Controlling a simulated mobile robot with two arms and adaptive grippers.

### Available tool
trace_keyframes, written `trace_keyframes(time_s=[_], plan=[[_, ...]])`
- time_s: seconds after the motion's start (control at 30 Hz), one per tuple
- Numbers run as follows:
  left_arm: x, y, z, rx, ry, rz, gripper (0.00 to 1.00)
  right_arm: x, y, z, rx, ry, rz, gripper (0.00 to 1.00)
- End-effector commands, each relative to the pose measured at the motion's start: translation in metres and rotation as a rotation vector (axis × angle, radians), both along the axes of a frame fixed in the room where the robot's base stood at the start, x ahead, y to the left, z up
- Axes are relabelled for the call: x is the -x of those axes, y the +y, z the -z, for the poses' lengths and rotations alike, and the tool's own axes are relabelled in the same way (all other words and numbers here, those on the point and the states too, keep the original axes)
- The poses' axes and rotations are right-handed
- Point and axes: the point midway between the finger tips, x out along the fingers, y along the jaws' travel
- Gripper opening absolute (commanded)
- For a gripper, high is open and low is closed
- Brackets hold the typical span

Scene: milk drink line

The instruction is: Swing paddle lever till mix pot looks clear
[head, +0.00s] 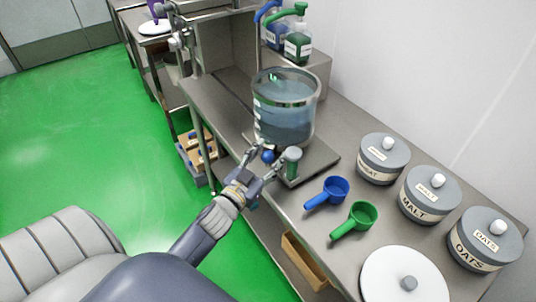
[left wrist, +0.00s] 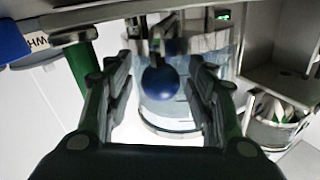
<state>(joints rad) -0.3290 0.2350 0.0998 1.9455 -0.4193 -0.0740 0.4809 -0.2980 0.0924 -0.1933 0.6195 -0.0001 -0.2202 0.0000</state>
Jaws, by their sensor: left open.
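The mix pot (head: 286,108) is a large clear vessel on a metal base on the steel bench, holding bluish, see-through liquid. A blue ball knob (head: 268,156), seemingly the paddle lever's end, sits at the pot's front below its wall. My left gripper (head: 262,160) is open, with its fingers to either side of the knob. In the left wrist view the blue knob (left wrist: 160,82) lies between the open fingers, with a visible gap on both sides, and the pot (left wrist: 165,115) is behind it. My right gripper is not in view.
A blue scoop (head: 332,190) and a green scoop (head: 356,219) lie right of the pot. Grey lidded jars of wheat (head: 383,160), malt (head: 429,197) and oats (head: 484,240) line the wall. A white-lidded container (head: 402,280) stands near. Pump bottles (head: 298,45) stand behind the pot.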

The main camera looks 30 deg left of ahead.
Motion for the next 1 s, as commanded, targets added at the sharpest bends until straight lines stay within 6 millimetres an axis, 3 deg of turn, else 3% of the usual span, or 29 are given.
trace_keyframes(time_s=[0.3,0.53,1.0], plan=[[-0.002,0.000,0.000,-0.001,0.001,0.000,0.50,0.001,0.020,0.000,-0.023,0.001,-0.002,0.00],[-0.002,0.000,0.000,-0.001,0.001,0.000,0.00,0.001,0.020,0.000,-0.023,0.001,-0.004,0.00],[0.000,0.010,-0.001,-0.009,0.003,0.060,0.00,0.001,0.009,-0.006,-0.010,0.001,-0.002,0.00]])
